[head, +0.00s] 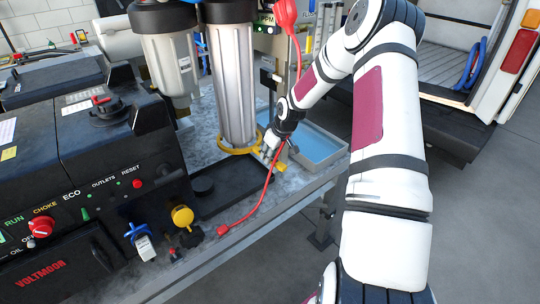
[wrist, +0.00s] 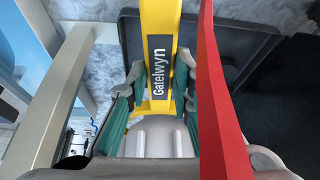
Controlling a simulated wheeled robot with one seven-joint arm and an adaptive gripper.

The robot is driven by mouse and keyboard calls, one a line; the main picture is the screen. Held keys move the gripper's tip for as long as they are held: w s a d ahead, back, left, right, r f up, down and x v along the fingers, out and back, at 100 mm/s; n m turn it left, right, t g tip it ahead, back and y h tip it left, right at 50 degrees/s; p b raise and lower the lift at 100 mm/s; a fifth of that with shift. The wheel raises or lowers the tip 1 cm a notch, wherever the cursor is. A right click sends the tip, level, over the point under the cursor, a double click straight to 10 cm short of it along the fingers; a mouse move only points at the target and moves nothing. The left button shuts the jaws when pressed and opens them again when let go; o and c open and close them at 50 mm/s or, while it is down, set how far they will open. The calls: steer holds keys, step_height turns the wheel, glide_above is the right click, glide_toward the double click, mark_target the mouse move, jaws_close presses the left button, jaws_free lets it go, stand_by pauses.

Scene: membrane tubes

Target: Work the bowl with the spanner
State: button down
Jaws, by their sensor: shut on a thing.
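The bowl (head: 232,90) is a tall, pale ribbed cylinder hanging upright from a dark head. The yellow spanner (head: 240,150) has its ring at the bowl's lower end and appears to be around it; the far side is hidden. My gripper (head: 271,147) is at the right of the bowl's foot, shut on the spanner's handle. In the wrist view the yellow handle (wrist: 160,20), marked "Gatelwyn", runs between my green-padded fingers (wrist: 158,95). The bowl cannot be made out for certain there.
A red cord (head: 268,180) hangs close beside my gripper. A black tray (head: 215,207) lies below the bowl, and a blue-lined tray (head: 318,145) stands behind. A second filter housing (head: 172,65) and a black generator (head: 90,170) are at left. A metal post (head: 297,60) stands behind my gripper.

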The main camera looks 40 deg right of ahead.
steer(key=shift+r, duration=0.65)
steer(key=shift+r+p, duration=0.3)
steer(key=shift+r, duration=0.05)
steer(key=shift+r+p, duration=0.4)
steer(key=shift+r, duration=1.05)
steer(key=shift+d, duration=0.15)
steer(key=shift+w+d+n+y+b, duration=0.25)
steer(key=shift+d+n, duration=0.35)
steer(key=shift+d, duration=0.25)
steer(key=shift+w+d+n+y+b, duration=0.15)
steer(key=shift+w+d+n+y, duration=0.1)
steer(key=shift+d+n, duration=0.45)
steer(key=shift+d, duration=0.1)
steer(key=shift+d, duration=0.1)
